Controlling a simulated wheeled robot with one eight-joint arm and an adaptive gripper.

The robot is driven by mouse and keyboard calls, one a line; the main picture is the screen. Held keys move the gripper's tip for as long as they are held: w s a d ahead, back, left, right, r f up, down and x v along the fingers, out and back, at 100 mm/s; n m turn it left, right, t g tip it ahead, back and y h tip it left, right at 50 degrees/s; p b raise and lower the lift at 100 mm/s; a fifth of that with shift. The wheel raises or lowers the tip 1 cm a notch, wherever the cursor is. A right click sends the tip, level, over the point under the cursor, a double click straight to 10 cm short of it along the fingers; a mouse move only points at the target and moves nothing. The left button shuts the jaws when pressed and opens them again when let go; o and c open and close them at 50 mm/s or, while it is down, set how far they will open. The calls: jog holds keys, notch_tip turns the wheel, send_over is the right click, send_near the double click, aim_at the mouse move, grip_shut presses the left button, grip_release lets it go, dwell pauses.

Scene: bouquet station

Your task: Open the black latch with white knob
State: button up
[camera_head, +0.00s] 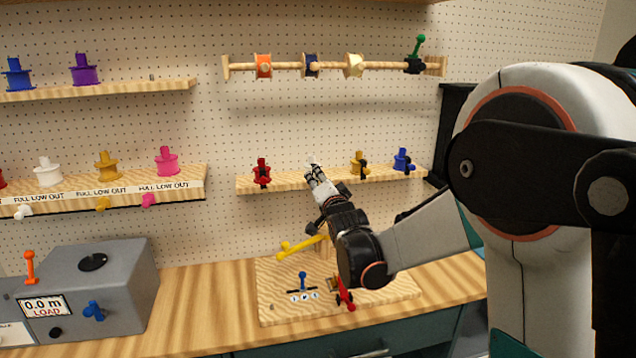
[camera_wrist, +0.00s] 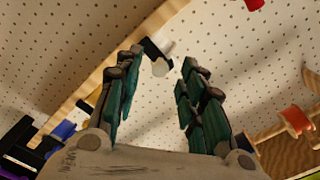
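The black latch (camera_wrist: 153,50) with its white knob (camera_wrist: 161,67) shows in the wrist view, at the edge of a diagonal wooden shelf. It lies in the gap between my fingertips, and I see no contact. In the head view a small white piece (camera_head: 312,163) shows behind my fingertips on the middle shelf; the latch there is mostly hidden by my gripper (camera_head: 317,174). My gripper, also in the wrist view (camera_wrist: 161,60), is open, with dark green finger pads on both sides and nothing held.
The middle shelf (camera_head: 290,181) also holds red (camera_head: 262,171), yellow (camera_head: 359,162) and blue (camera_head: 402,160) pieces close to my gripper. A wooden rod with spools (camera_head: 335,65) hangs above. Below are a wooden board (camera_head: 375,297) with a yellow lever (camera_head: 302,244) and a grey load box (camera_head: 120,280).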

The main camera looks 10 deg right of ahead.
jog(key=shift+w, duration=1.05)
grip_shut()
